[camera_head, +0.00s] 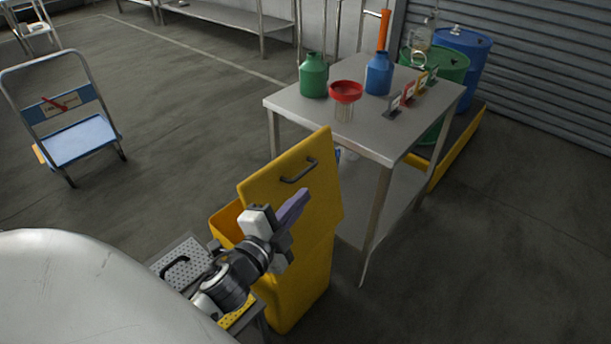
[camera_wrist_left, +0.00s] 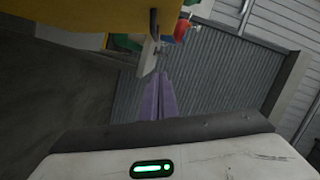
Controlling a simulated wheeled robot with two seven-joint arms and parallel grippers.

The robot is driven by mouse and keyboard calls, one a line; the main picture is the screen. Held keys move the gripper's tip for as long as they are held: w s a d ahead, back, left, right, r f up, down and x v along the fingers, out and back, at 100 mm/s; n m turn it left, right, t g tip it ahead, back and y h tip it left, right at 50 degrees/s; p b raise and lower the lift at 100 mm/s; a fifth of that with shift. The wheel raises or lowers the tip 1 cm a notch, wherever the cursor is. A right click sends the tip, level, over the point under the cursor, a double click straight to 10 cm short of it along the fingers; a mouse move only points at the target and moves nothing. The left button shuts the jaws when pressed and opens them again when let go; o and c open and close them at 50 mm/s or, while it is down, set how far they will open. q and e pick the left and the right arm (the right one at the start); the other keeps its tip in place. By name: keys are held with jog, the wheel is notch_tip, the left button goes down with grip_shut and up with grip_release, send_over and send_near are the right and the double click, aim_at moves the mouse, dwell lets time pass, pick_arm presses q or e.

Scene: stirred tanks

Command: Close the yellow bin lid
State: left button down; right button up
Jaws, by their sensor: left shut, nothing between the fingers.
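The yellow bin (camera_head: 300,285) stands in front of the steel table. Its yellow lid (camera_head: 318,200) is raised and stands up steeply, with a dark handle (camera_head: 299,171) on the face toward me. The bin's opening shows at its left rim. My left gripper (camera_head: 294,207) has purple fingers, shut and empty, in front of the lid's lower part in the head view. I cannot tell whether they touch the lid. In the left wrist view the shut fingers (camera_wrist_left: 159,95) point ahead, and a yellow surface, likely the lid (camera_wrist_left: 70,22), fills the upper left. My right gripper is not in view.
The steel table (camera_head: 300,106) behind the bin carries a green bottle (camera_head: 313,77), a red funnel (camera_head: 345,92) and a blue bottle (camera_head: 378,76). Drums stand at the back right. A perforated metal surface (camera_head: 178,258) lies left of the bin. A hand cart (camera_head: 78,140) stands far left, with open floor between.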

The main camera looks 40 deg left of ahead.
pick_arm(q)
jog(key=w+a+f, duration=0.2)
jog(key=w+a, duration=0.2)
jog(key=w, duration=0.4)
jog(key=shift+w+a+f, duration=0.2)
jog(key=shift+a+f, duration=0.15)
jog(key=shift+a, duration=0.05)
